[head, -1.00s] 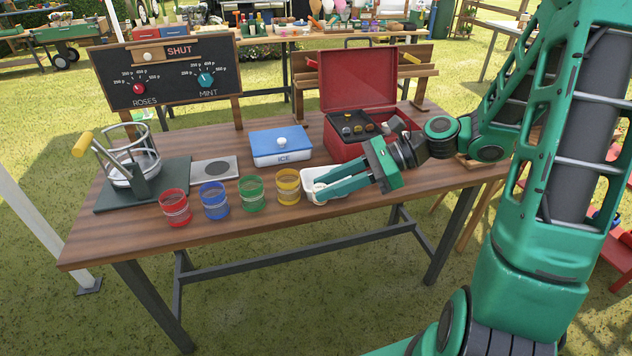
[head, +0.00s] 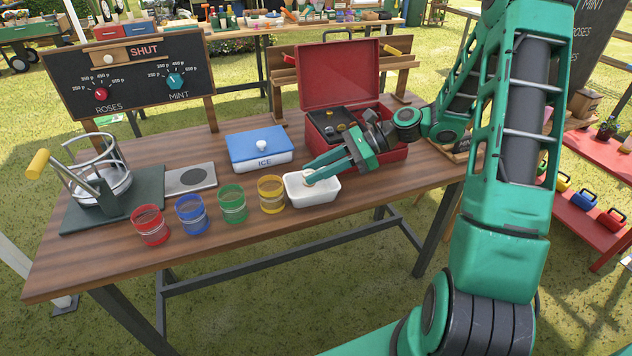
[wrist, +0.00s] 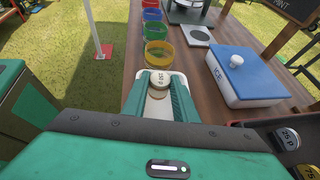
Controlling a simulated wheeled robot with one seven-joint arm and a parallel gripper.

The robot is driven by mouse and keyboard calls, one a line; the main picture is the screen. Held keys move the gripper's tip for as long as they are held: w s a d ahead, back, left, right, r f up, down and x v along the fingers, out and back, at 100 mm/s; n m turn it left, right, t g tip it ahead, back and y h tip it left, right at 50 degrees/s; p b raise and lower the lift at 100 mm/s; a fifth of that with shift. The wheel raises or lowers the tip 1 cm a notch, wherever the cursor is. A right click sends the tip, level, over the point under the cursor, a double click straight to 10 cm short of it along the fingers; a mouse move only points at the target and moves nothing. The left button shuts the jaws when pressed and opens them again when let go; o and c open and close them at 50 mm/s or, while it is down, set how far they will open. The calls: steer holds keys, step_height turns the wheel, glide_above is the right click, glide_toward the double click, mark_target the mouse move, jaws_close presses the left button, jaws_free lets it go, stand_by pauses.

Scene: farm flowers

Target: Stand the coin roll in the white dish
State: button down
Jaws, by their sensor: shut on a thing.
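The coin roll (wrist: 157,79) is a short pale cylinder with a printed end face. My gripper (wrist: 159,88) is shut on it, with a green finger on each side. In the head view my gripper (head: 312,172) slopes down to the left, its tips over the white dish. Only a small pale bit of the roll shows there. The white dish (head: 313,192) is a small rectangular tray near the table's front edge. Its rim (wrist: 133,105) surrounds the fingertips in the wrist view. I cannot tell whether the roll touches the dish floor.
Yellow (head: 271,195), green, blue and red cups stand in a row left of the dish. A blue-lidded ice box (head: 260,152) is behind them. An open red cash box (head: 340,75) with coin rolls stands behind the dish.

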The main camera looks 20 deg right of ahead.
steer(key=shift+w+d+f, duration=0.35)
steer(key=shift+w+f, duration=0.1)
steer(key=shift+w, duration=0.1)
steer(key=shift+f, duration=2)
steer(key=c, duration=1.7)
jaws_free()
steer(key=v, duration=1.2)
steer(key=shift+d, duration=0.1)
steer(key=shift+s, duration=0.1)
